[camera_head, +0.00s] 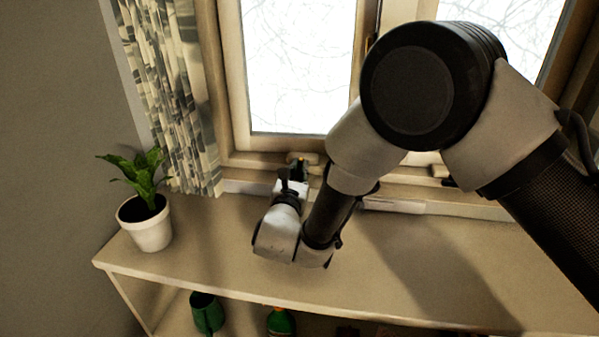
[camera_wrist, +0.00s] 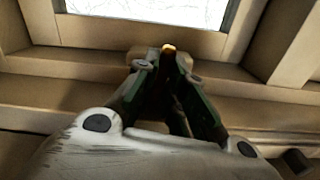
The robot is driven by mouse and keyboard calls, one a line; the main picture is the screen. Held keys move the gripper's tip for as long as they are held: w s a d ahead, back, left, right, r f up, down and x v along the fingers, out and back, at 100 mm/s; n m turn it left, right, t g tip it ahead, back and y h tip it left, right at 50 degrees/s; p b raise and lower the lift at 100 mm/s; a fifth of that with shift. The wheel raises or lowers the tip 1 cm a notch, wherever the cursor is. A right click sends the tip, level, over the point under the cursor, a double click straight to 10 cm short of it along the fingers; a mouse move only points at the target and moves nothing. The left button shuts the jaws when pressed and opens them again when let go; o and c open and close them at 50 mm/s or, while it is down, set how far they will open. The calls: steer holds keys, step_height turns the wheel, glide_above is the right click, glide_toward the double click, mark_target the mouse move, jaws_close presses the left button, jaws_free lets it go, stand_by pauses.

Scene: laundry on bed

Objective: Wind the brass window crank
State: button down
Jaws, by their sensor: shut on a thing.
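The brass window crank shows as a small golden bit (camera_wrist: 169,48) just beyond my gripper's fingertips in the wrist view; most of it is hidden by the fingers. My gripper (camera_wrist: 168,66) is shut on the crank at the bottom of the window frame. In the head view my gripper (camera_head: 296,170) reaches the lower rail of the left window, above the sill. The crank's arm and its angle cannot be made out.
A potted plant (camera_head: 147,228) stands at the left end of the shelf (camera_head: 205,255), beside a patterned curtain (camera_head: 178,95). A green container (camera_head: 206,312) and a bottle (camera_head: 281,322) sit below the shelf top. The shelf top right of my gripper is clear.

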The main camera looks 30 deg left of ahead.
steer(key=n, duration=0.6)
steer(key=shift+r, duration=0.1)
steer(key=n, duration=0.9)
steer(key=shift+a+n, duration=0.1)
steer(key=shift+n, duration=2)
steer(key=c, duration=1.5)
jaws_free()
steer(key=v, duration=1.2)
